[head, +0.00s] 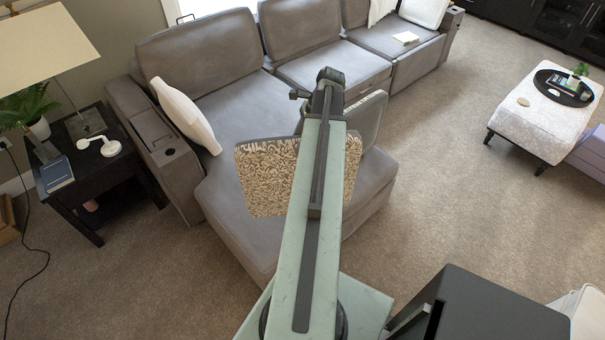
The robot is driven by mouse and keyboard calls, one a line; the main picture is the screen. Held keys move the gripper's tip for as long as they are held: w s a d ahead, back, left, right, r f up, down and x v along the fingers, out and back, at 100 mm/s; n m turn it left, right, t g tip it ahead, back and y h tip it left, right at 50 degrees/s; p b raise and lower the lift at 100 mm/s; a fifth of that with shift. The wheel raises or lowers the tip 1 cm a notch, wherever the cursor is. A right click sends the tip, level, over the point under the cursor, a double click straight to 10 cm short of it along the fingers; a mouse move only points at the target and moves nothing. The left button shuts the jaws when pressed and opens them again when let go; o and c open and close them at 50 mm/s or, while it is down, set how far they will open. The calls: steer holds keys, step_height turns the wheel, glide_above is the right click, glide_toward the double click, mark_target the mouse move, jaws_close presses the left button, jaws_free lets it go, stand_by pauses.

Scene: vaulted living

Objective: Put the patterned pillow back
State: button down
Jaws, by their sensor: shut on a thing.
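The patterned pillow (268,178), cream and brown with a looped pattern, shows upright behind my arm, in front of the grey sofa's chaise. My arm covers its middle, and a strip shows on the right of the arm. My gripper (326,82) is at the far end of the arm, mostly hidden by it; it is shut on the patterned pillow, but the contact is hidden. I cannot tell whether the pillow touches the seat. The grey sofa (225,75) runs along the back, its near seat bare around the pillow.
A white pillow (185,115) leans on the sofa's left arm. A dark side table (95,165) with a lamp, plant and book stands left. A grey cushion-like panel (370,118) is right of my arm. A white ottoman (540,120) with a tray stands right. Carpet between is clear.

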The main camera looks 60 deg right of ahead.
steer(key=shift+s+d+f+m+t+h+b, duration=0.15)
steer(key=shift+s+d+f+m+h+b, duration=0.6)
steer(key=shift+d+m, duration=0.85)
steer(key=shift+s+d+f+m+t+h+b, duration=0.2)
steer(key=shift+s+d+f+m+h+b, duration=0.55)
steer(key=shift+m, duration=1.45)
steer(key=shift+s+d+f+m+t+h+b, duration=0.15)
steer(key=shift+s+d+f+m+h+b, duration=0.55)
steer(key=shift+d+m, duration=0.95)
steer(key=w+d+f+b, duration=0.1)
steer(key=w+d+f, duration=0.1)
steer(key=w+d, duration=0.6)
steer(key=w, duration=0.4)
steer(key=shift+w+b, duration=0.3)
steer(key=shift+b, duration=0.05)
steer(key=shift+m, duration=0.25)
steer(key=b+x, duration=0.3)
steer(key=shift+s+f+b, duration=0.1)
steer(key=shift+f+b, duration=0.2)
steer(key=c, duration=0.5)
jaws_free()
steer(key=shift+d+f, duration=0.1)
